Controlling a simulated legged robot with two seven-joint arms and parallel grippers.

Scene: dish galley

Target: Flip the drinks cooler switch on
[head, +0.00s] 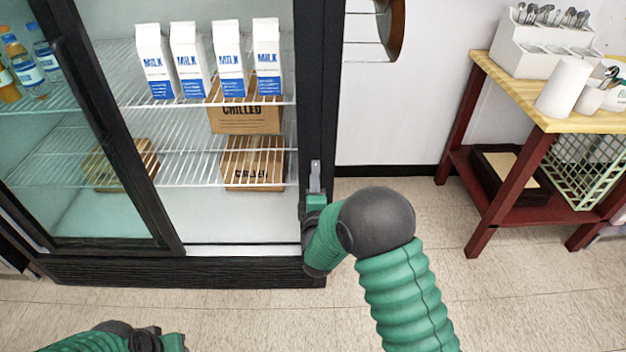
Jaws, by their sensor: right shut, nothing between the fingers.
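The drinks cooler (180,270) is a black-framed glass-fronted fridge filling the left of the head view. My right gripper (315,178) is at the cooler's right front post, low down, with its grey fingers shut and empty. The fingers point up and away along the black post; I cannot tell whether they touch it. I cannot make out the switch; the gripper and my green forearm cover part of that post. Part of my left arm shows at the bottom left edge, but its fingers are not visible.
Milk cartons (231,62) and cardboard boxes (253,162) stand on wire shelves inside, with bottles (27,65) at left. A sliding glass door with a dark frame (118,140) covers the left side. A red-legged wooden table (500,80) stands right. Floor between is clear.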

